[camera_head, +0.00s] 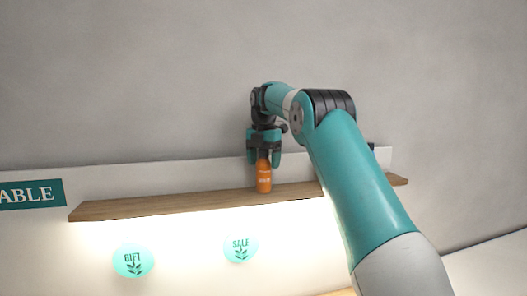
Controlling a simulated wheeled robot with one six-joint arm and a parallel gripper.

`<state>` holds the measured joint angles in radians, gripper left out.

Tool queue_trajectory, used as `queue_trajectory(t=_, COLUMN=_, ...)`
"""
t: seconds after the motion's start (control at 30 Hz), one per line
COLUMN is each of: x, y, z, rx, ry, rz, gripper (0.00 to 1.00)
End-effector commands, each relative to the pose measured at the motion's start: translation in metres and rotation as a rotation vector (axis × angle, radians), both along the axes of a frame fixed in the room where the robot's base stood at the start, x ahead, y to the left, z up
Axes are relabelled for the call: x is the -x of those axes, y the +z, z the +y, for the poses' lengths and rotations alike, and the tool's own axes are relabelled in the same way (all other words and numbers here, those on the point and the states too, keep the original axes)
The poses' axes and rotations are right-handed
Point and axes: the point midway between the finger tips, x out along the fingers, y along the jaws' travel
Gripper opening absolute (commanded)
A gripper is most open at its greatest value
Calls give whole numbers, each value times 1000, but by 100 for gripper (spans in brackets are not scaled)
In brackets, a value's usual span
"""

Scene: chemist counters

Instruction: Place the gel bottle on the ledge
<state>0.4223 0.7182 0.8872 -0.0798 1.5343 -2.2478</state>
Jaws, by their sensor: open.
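The gel bottle, a small orange bottle (264,180), stands upright at the front part of the wooden ledge (150,207), its base seeming to touch the wood. The fingers are open. The bottle's cap is hidden between the fingers. Whether any finger touches the bottle cannot be made out.
My arm covers the right part of the ledge. A dark object (371,147) shows partly behind it. The ledge left of the bottle is bare. A teal sign (31,194) is at the left; round "GIFT" (133,261) and "SALE" (240,248) signs are below the ledge. A grey wall rises behind.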

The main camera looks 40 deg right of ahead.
Motion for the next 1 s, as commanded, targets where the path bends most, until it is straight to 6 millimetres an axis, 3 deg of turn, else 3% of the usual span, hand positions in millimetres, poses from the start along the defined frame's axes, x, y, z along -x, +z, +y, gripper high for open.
queue_trajectory(t=0.33, x=-1, y=54, z=0, rx=1, ry=1, rz=-4, gripper=73)
queue_trajectory(t=0.6, x=-1, y=71, z=0, rx=0, ry=0, rz=-3, gripper=73)
queue_trajectory(t=0.87, x=0, y=75, z=0, rx=1, ry=0, rz=-1, gripper=73)
queue_trajectory(t=1.0, x=-2, y=78, z=13, rx=6, ry=-27, rz=-3, gripper=73)
